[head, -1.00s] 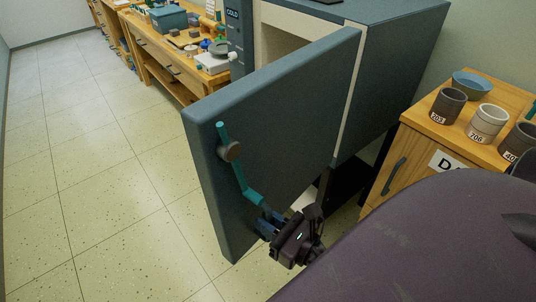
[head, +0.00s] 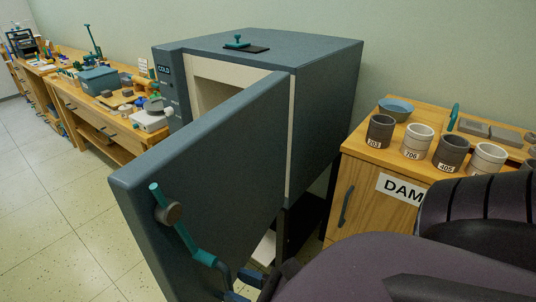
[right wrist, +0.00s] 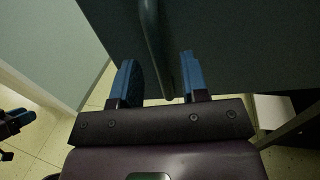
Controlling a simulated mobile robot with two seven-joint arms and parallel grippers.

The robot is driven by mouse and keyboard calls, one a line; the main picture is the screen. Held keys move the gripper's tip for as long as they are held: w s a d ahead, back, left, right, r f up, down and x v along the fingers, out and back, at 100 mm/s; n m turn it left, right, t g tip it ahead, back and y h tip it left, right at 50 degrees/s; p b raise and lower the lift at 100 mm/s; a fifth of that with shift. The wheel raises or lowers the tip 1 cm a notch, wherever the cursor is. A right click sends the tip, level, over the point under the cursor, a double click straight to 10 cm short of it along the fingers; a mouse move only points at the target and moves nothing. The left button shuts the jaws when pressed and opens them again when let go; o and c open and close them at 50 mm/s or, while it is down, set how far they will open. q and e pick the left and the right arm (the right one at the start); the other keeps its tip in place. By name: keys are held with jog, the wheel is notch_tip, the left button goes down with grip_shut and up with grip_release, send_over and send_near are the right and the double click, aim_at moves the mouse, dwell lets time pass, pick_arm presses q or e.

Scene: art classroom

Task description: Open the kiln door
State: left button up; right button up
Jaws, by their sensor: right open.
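The blue-grey kiln (head: 325,110) stands against the wall, and its sign reads COLD. Its door (head: 215,165) stands open, swung out toward me, with the pale inside partly showing behind it. A teal lever handle (head: 183,232) with a round brown pivot is on the door's outer face. My right gripper (head: 232,284) is at the handle's lower end, partly hidden by my arm. In the right wrist view its blue fingers (right wrist: 161,82) are apart, with the handle (right wrist: 158,45) between them; contact is unclear. My left gripper (right wrist: 14,122) shows only partly at the left edge there.
A wooden cabinet (head: 352,172) labelled DAM, with numbered cups and a blue bowl (head: 396,108) on top, stands right of the kiln. A workbench (head: 95,118) with tools runs along the left. Tiled floor (head: 65,215) left of the door is clear.

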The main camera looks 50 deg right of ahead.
pick_arm(q)
jog(key=shift+w+f+b, duration=0.3)
jog(key=shift+w+b, duration=0.05)
jog(key=shift+b, duration=0.15)
pick_arm(e)
jog(key=v, duration=0.7)
jog(key=shift+s, duration=0.3)
pick_arm(q)
jog(key=shift+f, duration=0.1)
jog(key=shift+d, duration=0.2)
